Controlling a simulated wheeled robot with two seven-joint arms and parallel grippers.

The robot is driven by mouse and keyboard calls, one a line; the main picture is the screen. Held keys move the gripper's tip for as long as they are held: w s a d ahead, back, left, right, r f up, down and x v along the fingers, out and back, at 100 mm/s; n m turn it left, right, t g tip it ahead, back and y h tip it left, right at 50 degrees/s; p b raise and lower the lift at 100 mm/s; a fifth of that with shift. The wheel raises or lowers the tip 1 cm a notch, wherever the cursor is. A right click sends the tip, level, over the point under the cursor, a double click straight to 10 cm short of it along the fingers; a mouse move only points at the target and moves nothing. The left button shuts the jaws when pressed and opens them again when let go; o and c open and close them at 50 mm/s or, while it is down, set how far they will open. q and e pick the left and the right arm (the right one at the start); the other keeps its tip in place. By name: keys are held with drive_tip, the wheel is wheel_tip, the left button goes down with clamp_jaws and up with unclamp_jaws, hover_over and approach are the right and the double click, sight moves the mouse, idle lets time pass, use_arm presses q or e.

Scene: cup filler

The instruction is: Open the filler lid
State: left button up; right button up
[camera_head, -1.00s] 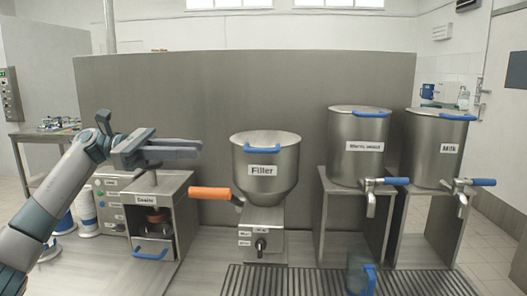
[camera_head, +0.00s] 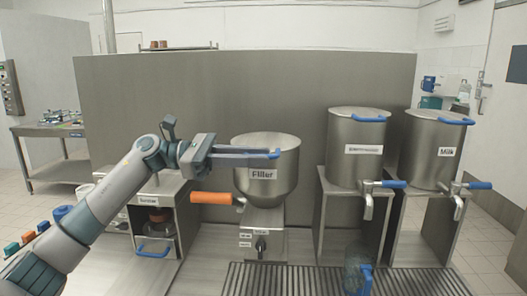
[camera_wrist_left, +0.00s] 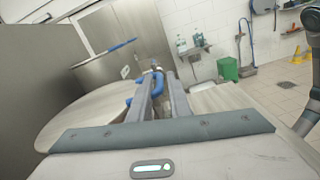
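The filler (camera_head: 268,178) is a steel pot with a "Filler" label, its round lid (camera_head: 268,138) lying flat and closed on top. The lid's blue handle (camera_head: 275,154) is at the front rim, mostly hidden behind my fingers. My left gripper (camera_head: 268,153) reaches in from the left with its fingers at the handle. In the left wrist view the two fingers (camera_wrist_left: 162,90) are apart, with blue handle parts (camera_wrist_left: 158,80) showing between and beside them. I cannot tell whether they touch it. The lid's pale disc (camera_wrist_left: 85,120) lies left of the fingers. My right gripper is not in view.
An orange lever (camera_head: 211,198) sticks out left of the filler, below my gripper. Two lidded steel tanks (camera_head: 356,160) (camera_head: 432,150) stand on stands to the right. A clear pitcher with a blue handle (camera_head: 358,270) sits on the front grate. A grey partition stands behind.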

use_arm(q)
drive_tip(key=shift+d, duration=1.05)
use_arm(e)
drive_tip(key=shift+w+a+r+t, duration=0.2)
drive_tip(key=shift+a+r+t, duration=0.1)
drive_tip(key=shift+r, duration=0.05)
use_arm(q)
drive_tip(key=shift+c, duration=0.3)
clamp_jaws()
